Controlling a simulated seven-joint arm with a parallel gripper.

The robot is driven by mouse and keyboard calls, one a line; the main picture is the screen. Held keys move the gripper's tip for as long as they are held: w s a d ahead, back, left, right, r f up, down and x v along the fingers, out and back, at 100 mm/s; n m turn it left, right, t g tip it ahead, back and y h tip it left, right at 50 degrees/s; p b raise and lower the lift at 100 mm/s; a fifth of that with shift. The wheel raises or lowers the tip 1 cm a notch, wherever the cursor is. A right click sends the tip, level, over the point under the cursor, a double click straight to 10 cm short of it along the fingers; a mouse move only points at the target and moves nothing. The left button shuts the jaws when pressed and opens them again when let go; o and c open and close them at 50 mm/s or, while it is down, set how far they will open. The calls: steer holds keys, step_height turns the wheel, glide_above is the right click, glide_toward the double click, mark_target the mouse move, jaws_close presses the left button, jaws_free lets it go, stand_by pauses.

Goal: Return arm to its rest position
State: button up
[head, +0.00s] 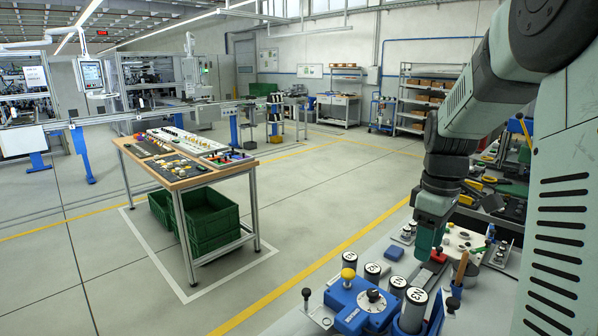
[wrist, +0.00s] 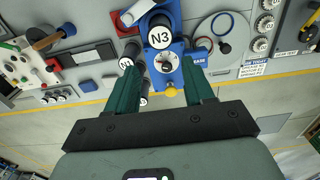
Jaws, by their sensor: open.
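My arm reaches down from the upper right in the head view, with my gripper (head: 428,252) low over the workbench (head: 290,325). In the wrist view my gripper (wrist: 161,66) has its two green fingers spread apart. Nothing is clasped between them. In the head view the blue unit (head: 362,310) and the N3 cylinder (head: 413,311) stand at the front of the bench. The gap from the fingertips to them is hard to judge.
Several labelled cylinders (head: 349,262) stand close to my gripper. A yellow knob (head: 348,274) and a wooden handle (head: 461,268) also rise there. Tools crowd the bench at right. Open floor (head: 310,210) separates the bench from a table (head: 190,178) with green crates (head: 213,222).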

steer(key=shift+r, duration=0.85)
